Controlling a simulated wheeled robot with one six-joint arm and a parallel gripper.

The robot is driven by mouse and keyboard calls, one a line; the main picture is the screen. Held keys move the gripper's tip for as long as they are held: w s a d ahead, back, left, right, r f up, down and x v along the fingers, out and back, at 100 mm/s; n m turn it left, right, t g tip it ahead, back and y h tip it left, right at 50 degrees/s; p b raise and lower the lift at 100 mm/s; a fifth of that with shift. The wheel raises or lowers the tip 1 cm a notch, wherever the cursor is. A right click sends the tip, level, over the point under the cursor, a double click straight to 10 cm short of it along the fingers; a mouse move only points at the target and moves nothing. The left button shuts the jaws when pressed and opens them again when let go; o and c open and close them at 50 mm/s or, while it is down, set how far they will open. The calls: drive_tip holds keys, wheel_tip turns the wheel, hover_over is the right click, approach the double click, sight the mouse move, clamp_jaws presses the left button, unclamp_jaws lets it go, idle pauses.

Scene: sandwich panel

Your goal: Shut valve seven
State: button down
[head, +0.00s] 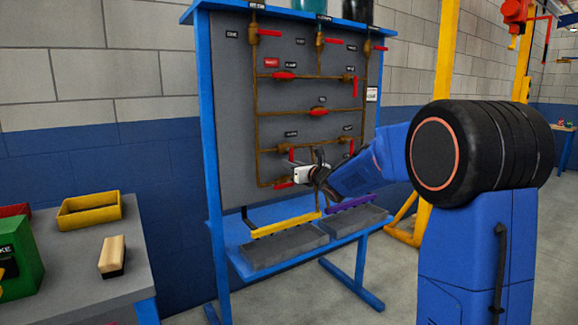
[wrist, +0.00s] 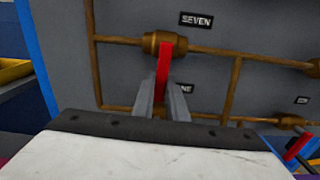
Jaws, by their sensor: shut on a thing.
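Valve seven (wrist: 165,43) is a brass body on a horizontal pipe, just below its "SEVEN" label (wrist: 196,19) in the wrist view. Its red handle (wrist: 164,62) hangs down from the body, crosswise to the pipe. My gripper (wrist: 163,98) is shut on the lower part of this handle, one grey finger on each side. The fingers hide the handle's lower end. In the head view my gripper (head: 302,173) is at the lower left part of the grey panel, and the red handle (head: 291,154) shows just above it.
A lower valve with a red handle (head: 283,186) is close below my gripper. Another red handle (wrist: 299,146) is at the right in the wrist view. Grey trays (head: 285,249) stand on the shelf beneath. A side table (head: 75,270) is at the left.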

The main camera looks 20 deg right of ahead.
drive_tip(key=shift+d+f+n, duration=0.1)
drive_tip(key=shift+d+n, duration=0.05)
drive_tip(key=shift+n, duration=0.15)
drive_tip(key=c, duration=1.8)
unclamp_jaws()
drive_tip(key=shift+o, duration=0.2)
drive_tip(key=shift+s, duration=0.1)
drive_tip(key=v, duration=1.7)
drive_tip(key=shift+s+d, duration=0.1)
